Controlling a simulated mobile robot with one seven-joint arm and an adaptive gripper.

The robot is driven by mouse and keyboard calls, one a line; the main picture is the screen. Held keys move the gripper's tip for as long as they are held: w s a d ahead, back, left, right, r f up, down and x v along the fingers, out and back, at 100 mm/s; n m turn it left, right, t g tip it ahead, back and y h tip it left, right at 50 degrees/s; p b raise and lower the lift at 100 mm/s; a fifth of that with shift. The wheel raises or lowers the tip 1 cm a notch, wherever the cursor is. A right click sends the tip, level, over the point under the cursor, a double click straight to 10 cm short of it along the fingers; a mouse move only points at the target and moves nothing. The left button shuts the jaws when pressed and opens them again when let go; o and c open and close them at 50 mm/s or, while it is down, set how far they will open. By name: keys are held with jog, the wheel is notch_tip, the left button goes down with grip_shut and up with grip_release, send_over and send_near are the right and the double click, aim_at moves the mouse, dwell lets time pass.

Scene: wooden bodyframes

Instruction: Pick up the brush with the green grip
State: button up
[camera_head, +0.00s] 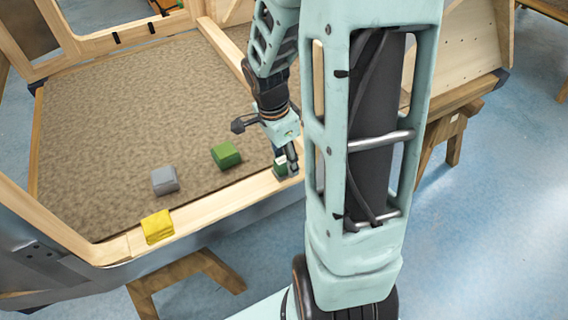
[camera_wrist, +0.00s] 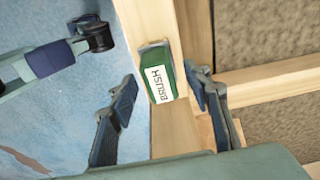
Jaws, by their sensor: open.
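The brush with the green grip (camera_wrist: 164,56) lies on a wooden rail in the wrist view, with a white label reading BRUSH facing my camera. In the head view the brush (camera_head: 281,171) is small and partly hidden by my gripper at the near right rail of the wooden frame. The fingers look apart from the brush. In the head view my gripper (camera_head: 291,158) is just over the brush, and its fingertips are hard to make out.
A green block (camera_head: 226,155) and a grey block (camera_head: 165,181) lie on the brown panel (camera_head: 120,125) inside the frame. A yellow folded item (camera_head: 158,227) lies on the near rail (camera_head: 215,214). My arm hides part of the frame's right side.

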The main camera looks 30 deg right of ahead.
jog(key=shift+f, duration=0.15)
grip_shut()
dwell(0.4)
